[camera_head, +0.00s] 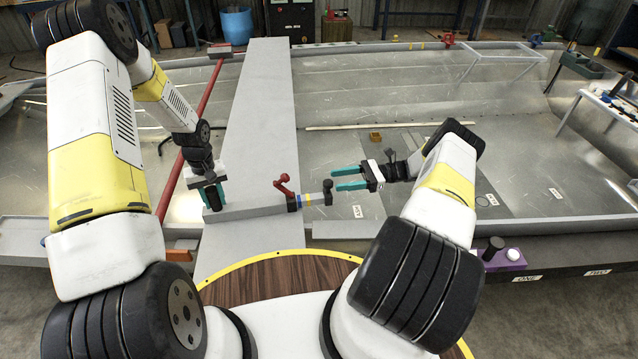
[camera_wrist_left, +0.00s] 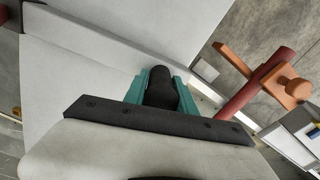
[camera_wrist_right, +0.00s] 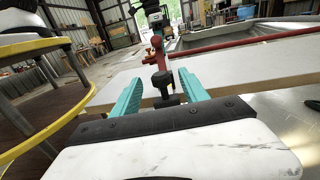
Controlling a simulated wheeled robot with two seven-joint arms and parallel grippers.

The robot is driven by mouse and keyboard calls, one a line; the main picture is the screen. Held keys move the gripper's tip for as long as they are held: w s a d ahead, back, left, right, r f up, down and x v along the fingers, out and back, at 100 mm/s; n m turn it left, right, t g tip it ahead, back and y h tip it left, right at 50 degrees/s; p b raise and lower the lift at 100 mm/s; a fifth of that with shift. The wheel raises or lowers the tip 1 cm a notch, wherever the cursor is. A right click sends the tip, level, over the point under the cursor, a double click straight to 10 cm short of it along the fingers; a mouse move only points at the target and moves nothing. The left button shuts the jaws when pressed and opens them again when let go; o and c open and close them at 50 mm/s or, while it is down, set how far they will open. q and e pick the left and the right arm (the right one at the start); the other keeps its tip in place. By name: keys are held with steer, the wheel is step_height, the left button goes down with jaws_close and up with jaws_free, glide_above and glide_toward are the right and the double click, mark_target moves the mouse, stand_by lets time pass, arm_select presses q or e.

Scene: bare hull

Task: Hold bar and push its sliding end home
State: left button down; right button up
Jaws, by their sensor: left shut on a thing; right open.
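My left gripper (camera_head: 213,190) is shut on this grip, whose black top (camera_wrist_left: 160,85) shows between the teal fingers in the left wrist view. At the right, a red-handled clamp (camera_head: 284,186) has a short rod with blue and yellow bands and a black sliding end (camera_head: 327,190). My right gripper (camera_head: 336,179) is open and empty, just right of the black end, which shows between and beyond its fingers (camera_wrist_right: 165,88).
A red pole (camera_head: 191,140) crosses the hull left of the plank (camera_head: 262,110). A purple block (camera_head: 505,260) with knobs sits on the near rim at the right. The metal hull floor right of the plank is mostly clear.

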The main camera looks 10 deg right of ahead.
glide_above(319, 195)
stand_by(0.3)
jaws_close()
stand_by(1.4)
